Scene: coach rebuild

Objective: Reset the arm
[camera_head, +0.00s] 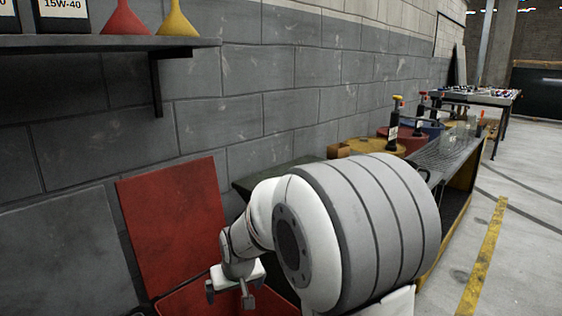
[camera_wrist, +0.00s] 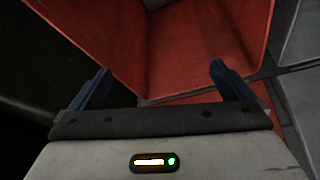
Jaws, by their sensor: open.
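My gripper (camera_head: 230,290) hangs at the lower middle of the head view, at the end of my white and grey arm. It is in front of an open red container with a raised red panel (camera_head: 172,225) against the wall. In the wrist view my gripper (camera_wrist: 160,78) has its two dark fingers wide apart with nothing between them. The red container's inner surfaces (camera_wrist: 200,45) fill the space beyond the fingers. My arm's large round link hides much of what is behind it in the head view.
A shelf (camera_head: 100,42) with a red funnel (camera_head: 125,18) and a yellow funnel (camera_head: 177,20) is at the upper left. A long bench (camera_head: 450,155) with bottles and drums beside it runs along the wall. A table (camera_head: 480,97) stands farther back. The floor right of the yellow line (camera_head: 484,258) is clear.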

